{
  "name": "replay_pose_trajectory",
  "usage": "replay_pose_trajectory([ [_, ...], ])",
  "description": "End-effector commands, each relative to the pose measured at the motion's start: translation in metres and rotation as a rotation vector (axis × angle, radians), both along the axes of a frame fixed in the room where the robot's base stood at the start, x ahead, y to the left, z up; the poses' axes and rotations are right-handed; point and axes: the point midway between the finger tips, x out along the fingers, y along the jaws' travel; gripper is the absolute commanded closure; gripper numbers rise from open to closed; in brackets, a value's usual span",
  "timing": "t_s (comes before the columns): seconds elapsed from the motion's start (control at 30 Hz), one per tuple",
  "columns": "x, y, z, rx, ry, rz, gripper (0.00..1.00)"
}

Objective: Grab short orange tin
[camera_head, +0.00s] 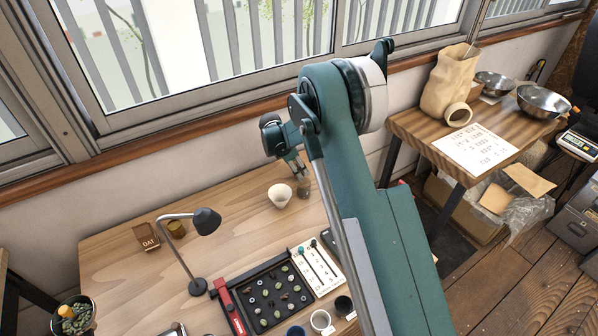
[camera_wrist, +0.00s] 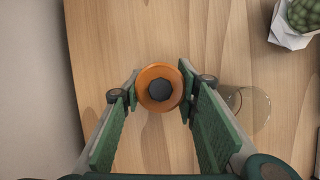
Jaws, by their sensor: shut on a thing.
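The short orange tin (camera_wrist: 155,101) is round, with a dark many-sided knob or hole in the middle of its top. In the wrist view it sits between the two fingertips of my gripper (camera_wrist: 159,91), which are closed on its left and right sides. In the head view my gripper (camera_head: 292,166) is over the far right part of the wooden table, near the wall. I cannot make out the orange tin there. Whether the tin rests on the table or is raised is unclear.
A clear glass (camera_wrist: 250,109) stands close right of the gripper. A white faceted pot with a green plant (camera_wrist: 292,38) is further right.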

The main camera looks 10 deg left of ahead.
Motion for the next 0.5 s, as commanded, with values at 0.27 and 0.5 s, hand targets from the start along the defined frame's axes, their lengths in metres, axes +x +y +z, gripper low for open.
replay_pose_trajectory([
  [0.27,0.0,0.0,0.037,0.0,0.0,0.0,0.81],
  [0.5,0.0,0.0,0.072,0.0,0.0,0.0,0.81],
])
